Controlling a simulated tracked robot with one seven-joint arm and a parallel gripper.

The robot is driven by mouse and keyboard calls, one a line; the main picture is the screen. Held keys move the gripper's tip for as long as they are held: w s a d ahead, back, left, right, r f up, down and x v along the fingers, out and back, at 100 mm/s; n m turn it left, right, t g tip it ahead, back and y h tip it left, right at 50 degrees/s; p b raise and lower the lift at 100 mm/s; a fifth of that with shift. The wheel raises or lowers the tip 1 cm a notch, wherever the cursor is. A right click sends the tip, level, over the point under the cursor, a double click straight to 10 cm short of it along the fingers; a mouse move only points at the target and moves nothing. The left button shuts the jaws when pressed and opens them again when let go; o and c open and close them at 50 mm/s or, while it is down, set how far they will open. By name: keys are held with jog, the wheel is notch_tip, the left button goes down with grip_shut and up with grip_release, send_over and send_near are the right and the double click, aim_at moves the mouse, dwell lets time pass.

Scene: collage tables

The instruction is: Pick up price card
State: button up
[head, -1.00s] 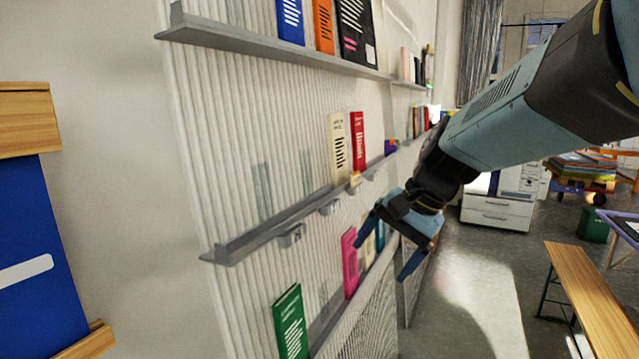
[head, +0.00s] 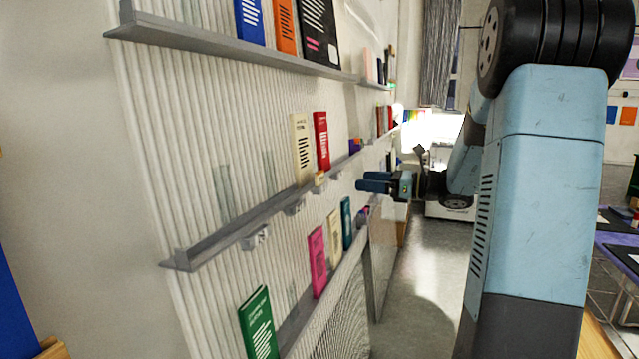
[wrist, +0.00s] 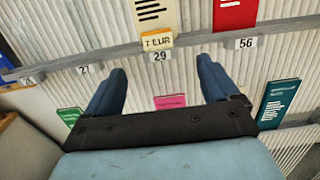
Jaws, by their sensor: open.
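The price card is a small cream card reading "7 EUR" in the wrist view (wrist: 157,39). It stands on the middle shelf ledge in front of a cream book (wrist: 155,14), above the label "29" (wrist: 160,56). In the head view the card (head: 319,178) is a small yellowish patch at the foot of the cream book (head: 301,150). My gripper (wrist: 160,68) is open and empty, its two blue fingers apart. The card lies beyond the fingertips, roughly centred between them, untouched. In the head view my gripper (head: 362,184) is right of the card.
A red book (head: 321,140) stands beside the cream one. More number labels, such as "56" (wrist: 246,43) and "27" (wrist: 84,69), hang along the ledge. A pink book (head: 317,262) and a green book (head: 259,325) stand on the lower shelf. Free floor (head: 425,275) lies right of the rack.

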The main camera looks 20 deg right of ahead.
send_near(321, 176)
jog(key=x, duration=0.5)
jog(key=shift+w+d+f, duration=0.1)
jog(key=shift+w+d, duration=0.1)
jog(key=shift+d, duration=0.05)
jog(key=shift+s+a+x, duration=0.1)
jog(key=shift+s+x, duration=0.05)
jog(key=shift+x, duration=1.2)
jog(key=shift+s+a+x, duration=0.1)
jog(key=shift+s+x, duration=0.05)
jog(key=shift+x, duration=1.15)
jog(key=shift+c, duration=0.4)
jog(key=c, duration=0.9)
